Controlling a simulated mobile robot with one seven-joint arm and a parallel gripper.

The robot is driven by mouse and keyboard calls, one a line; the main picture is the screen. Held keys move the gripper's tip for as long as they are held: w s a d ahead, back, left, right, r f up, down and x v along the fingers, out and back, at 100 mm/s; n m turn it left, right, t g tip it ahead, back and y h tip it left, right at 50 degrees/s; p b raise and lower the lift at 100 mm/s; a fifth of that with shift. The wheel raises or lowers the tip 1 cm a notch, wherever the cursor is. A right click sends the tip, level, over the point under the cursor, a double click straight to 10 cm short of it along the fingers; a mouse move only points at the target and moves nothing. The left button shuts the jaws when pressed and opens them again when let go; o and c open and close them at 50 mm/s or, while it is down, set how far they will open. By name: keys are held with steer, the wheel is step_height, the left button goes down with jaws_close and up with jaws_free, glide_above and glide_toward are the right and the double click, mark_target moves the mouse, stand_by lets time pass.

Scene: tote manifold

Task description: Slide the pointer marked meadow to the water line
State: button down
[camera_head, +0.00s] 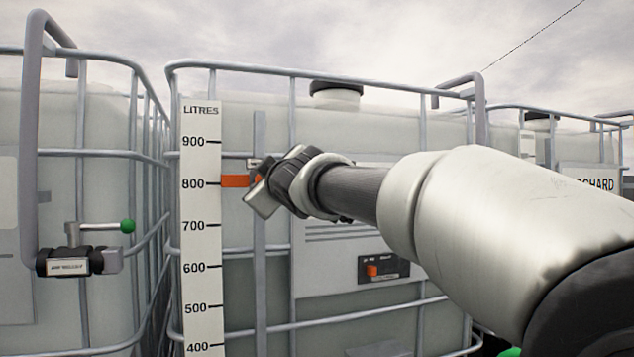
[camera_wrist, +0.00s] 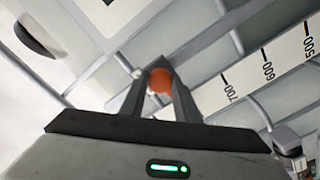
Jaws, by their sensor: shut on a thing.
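The orange pointer (camera_head: 236,181) sits on a vertical grey rail (camera_head: 260,290) in front of the middle tote. Its tip lies beside the white LITRES scale (camera_head: 200,240), a little above the 800 mark's lower side, roughly level with 800. My gripper (camera_head: 258,190) is shut on the pointer's orange knob, which shows between the fingers in the wrist view (camera_wrist: 160,80). The knob is mostly hidden by the gripper in the head view. I cannot read a meadow label on the tote, as my arm covers part of its front. No clear water line can be made out through the pale tote wall.
A panel with an orange switch (camera_head: 372,270) is on the tote's front, below my arm. A valve with a green-knobbed lever (camera_head: 127,226) stands at the left tote. Metal cage bars (camera_head: 300,73) cross the tote fronts. An ORCHARD sign (camera_head: 594,184) shows at right.

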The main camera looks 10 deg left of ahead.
step_height(320, 180, down, 19)
steer(key=b, duration=1.8)
steer(key=shift+b, duration=0.3)
steer(key=shift+r, duration=0.1)
steer(key=c, duration=1.4)
jaws_free()
steer(key=shift+o, duration=0.2)
steer(key=shift+s, duration=0.1)
steer(key=v, duration=1.7)
steer(key=shift+s+p, duration=0.15)
steer(key=shift+p, duration=0.3)
